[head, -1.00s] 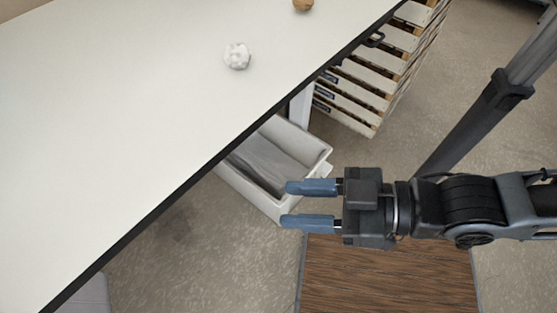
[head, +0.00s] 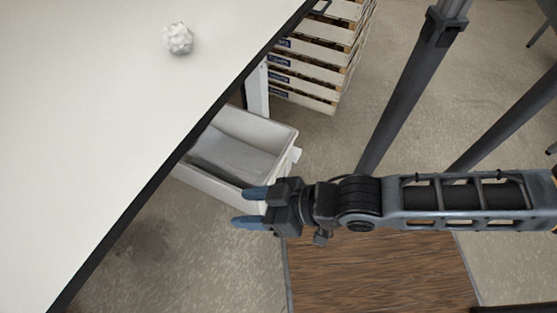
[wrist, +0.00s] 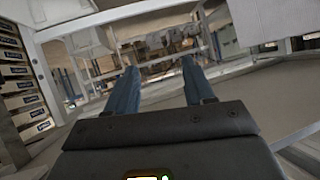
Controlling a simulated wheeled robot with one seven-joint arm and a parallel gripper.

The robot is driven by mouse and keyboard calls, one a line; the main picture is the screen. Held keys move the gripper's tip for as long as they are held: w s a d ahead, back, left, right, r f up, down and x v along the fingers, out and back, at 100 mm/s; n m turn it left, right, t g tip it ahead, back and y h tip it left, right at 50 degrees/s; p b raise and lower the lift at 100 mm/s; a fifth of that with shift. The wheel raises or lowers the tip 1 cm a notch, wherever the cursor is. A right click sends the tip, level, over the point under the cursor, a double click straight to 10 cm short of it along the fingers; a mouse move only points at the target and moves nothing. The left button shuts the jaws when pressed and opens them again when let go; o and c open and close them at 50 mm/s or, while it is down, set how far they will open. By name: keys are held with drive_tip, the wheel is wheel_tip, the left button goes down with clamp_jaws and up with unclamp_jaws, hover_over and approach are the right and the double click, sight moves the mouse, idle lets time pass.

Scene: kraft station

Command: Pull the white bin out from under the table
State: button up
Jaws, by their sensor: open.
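The white bin (head: 273,135) stands on the floor, partly under the white table (head: 90,110). Its near right end sticks out past the table's dark edge, and its far left part is hidden by the tabletop. A small pale tab (head: 296,155) shows on its outer right end. My gripper (head: 250,207) is open and empty. In the head view its two blue fingers overlap the lower right corner of the bin; whether they touch it I cannot tell. In the wrist view the blue fingers (wrist: 162,90) are apart with nothing between them.
A crumpled white ball (head: 178,38) lies on the table. Stacked slatted crates (head: 318,60) stand beyond the bin, next to a white table leg (head: 257,92). A brown wooden mat (head: 375,275) lies on the floor below my arm. Floor right of the bin is open.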

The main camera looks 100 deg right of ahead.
drive_tip(key=w+d+f+m+g+h+b, duration=0.1)
drive_tip(key=d+f+m+g, duration=0.15)
drive_tip(key=f, duration=0.35)
drive_tip(key=w+d+f+m+g+b, duration=0.1)
drive_tip(key=d+f+m+b, duration=0.15)
drive_tip(key=f, duration=0.45)
drive_tip(key=w+d+f+m+g+h+b, duration=0.1)
drive_tip(key=w+d+f, duration=0.15)
drive_tip(key=f, duration=0.35)
drive_tip(key=m+g+y+b, duration=0.5)
drive_tip(key=m+g+b, duration=0.25)
drive_tip(key=m, duration=0.65)
approach(278, 166)
drive_tip(key=f, duration=0.1)
drive_tip(key=d+f, duration=0.1)
drive_tip(key=f, duration=0.1)
drive_tip(key=d+f+b, duration=0.1)
drive_tip(key=f, duration=0.1)
drive_tip(key=shift+s+f, duration=0.15)
drive_tip(key=shift+s, duration=0.05)
drive_tip(key=shift+f, duration=0.1)
drive_tip(key=shift+f+b, duration=1.65)
drive_tip(key=shift+f, duration=2.15)
clamp_jaws()
